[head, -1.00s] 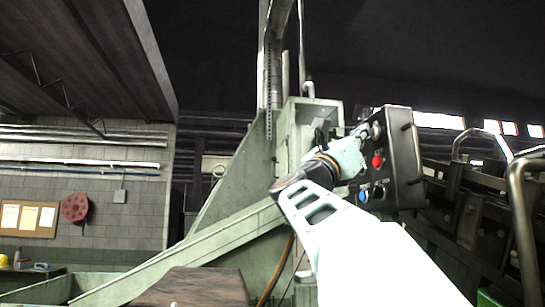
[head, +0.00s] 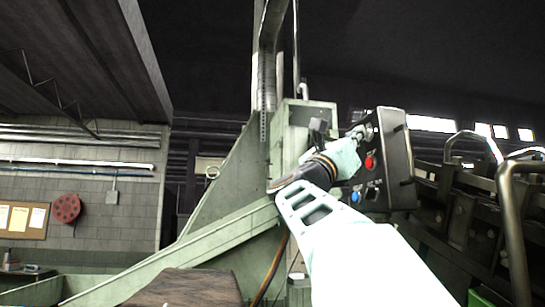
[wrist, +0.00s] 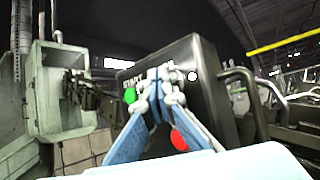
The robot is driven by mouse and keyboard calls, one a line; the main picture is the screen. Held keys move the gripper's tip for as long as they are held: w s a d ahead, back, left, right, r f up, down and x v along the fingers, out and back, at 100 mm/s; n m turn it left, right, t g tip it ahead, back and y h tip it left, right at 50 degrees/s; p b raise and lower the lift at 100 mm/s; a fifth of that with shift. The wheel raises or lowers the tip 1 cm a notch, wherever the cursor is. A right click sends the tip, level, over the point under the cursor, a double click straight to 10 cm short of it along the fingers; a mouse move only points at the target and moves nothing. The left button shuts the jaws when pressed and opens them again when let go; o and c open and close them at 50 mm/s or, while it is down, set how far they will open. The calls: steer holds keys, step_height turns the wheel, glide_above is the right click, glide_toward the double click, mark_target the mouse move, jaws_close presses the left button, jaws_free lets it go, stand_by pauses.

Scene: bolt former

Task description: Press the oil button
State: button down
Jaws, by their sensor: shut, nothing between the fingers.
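A dark control box (head: 397,160) faces left, right of centre in the head view. A red button (head: 370,163) and a blue button (head: 355,196) show on its face. In the wrist view the box (wrist: 196,56) carries a green button (wrist: 130,96), a red button (wrist: 180,140) and a small white spot (wrist: 193,76). Lettering near the top is partly covered, and I cannot tell which button is the oil button. My gripper (head: 362,131) is shut and empty at the upper panel; its fingertips (wrist: 162,76) hide part of the face. Contact cannot be told.
A green machine frame (head: 225,180) with a tall post stands behind and left of my arm. Metal rails (head: 512,220) and dark machinery fill the right side. A brown surface (head: 190,290) lies low in front.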

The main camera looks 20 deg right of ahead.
steer(key=shift+w+a, duration=0.2)
steer(key=shift+a, duration=0.6)
steer(key=a, duration=0.2)
steer(key=w+a+b, duration=0.1)
steer(key=a, duration=0.2)
steer(key=shift+w, duration=0.1)
stand_by(0.8)
